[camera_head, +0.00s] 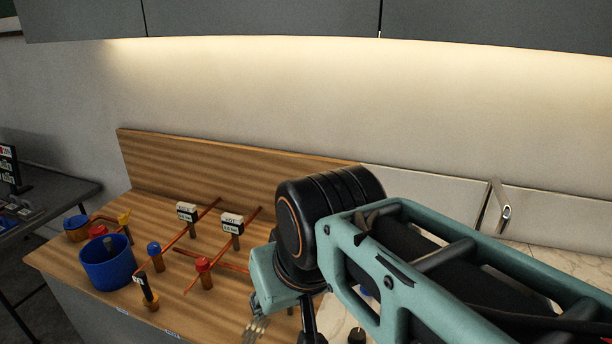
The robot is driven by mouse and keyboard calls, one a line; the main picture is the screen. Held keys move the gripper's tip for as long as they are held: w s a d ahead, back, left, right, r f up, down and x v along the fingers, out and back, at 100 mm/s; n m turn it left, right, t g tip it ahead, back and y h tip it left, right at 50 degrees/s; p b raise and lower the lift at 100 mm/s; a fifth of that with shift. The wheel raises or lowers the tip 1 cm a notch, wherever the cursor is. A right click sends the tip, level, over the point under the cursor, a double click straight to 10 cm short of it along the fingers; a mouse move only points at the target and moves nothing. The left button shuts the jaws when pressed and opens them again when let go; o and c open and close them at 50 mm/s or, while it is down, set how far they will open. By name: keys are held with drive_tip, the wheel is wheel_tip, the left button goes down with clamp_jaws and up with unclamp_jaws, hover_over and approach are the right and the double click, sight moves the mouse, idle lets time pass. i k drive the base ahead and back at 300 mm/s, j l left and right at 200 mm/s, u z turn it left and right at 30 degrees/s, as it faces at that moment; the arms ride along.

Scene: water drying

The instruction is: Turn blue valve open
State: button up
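A small blue round valve knob (153,248) sits on an upright wooden post on the wooden counter, at the left. A red valve knob (203,265) stands to its right, by the copper-coloured pipes (190,235). My arm comes in from the right and its wrist (278,280) hangs over the counter, to the right of both knobs and apart from them. The dark parts at the end of my arm run down past the bottom edge. My fingertips do not show clearly.
A large blue cup (107,268) stands left of the blue knob. Two small label signs (232,222) stand by the pipes. A wooden backboard (200,165) closes the rear. Grey cabinets (260,18) hang above. A faucet handle (505,212) is at right.

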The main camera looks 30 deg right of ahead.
sight(154, 249)
drive_tip(key=z, duration=3.05)
drive_tip(key=k+j+z, duration=0.45)
drive_tip(key=k, duration=0.2)
drive_tip(key=u, duration=3.55)
